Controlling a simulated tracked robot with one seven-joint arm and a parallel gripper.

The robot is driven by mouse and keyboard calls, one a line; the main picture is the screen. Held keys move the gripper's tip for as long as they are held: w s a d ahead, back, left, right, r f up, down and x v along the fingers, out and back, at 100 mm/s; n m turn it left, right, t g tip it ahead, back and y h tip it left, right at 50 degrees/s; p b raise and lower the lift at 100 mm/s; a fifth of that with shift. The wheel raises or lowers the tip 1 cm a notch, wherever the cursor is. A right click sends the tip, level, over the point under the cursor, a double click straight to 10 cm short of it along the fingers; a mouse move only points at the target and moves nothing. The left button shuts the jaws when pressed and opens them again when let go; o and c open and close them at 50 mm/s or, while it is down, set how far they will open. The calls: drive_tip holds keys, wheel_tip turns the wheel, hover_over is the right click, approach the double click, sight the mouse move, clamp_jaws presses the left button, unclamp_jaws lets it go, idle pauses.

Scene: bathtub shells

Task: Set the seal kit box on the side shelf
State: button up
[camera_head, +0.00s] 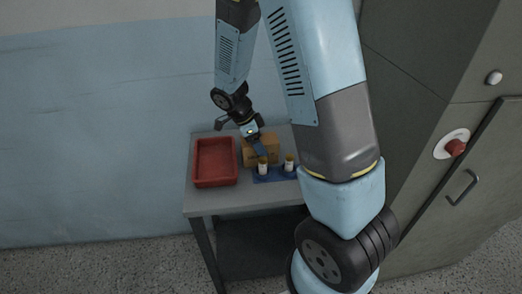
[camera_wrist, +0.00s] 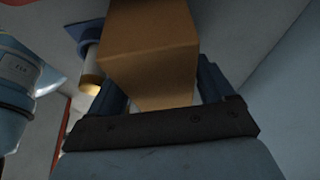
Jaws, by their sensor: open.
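The seal kit box, a plain brown cardboard box (camera_head: 268,152), stands on the grey table in the head view, behind two small bottles. My gripper (camera_head: 259,146) is at the box, coming down from above. In the wrist view the box (camera_wrist: 150,50) sits between the two blue fingers of my gripper (camera_wrist: 160,88). The jaws are open around it; whether either finger touches it I cannot tell. Part of the box is hidden behind the gripper in the head view. No side shelf can be made out for certain.
A red tray (camera_head: 215,180) lies left of the box on the table (camera_head: 240,200). A grey-green cabinet (camera_head: 430,200) with a red knob (camera_head: 455,147) stands at right.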

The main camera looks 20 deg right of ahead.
drive_tip(key=shift+x, duration=1.6)
drive_tip(key=shift+a, duration=0.1)
drive_tip(key=c, duration=1.1)
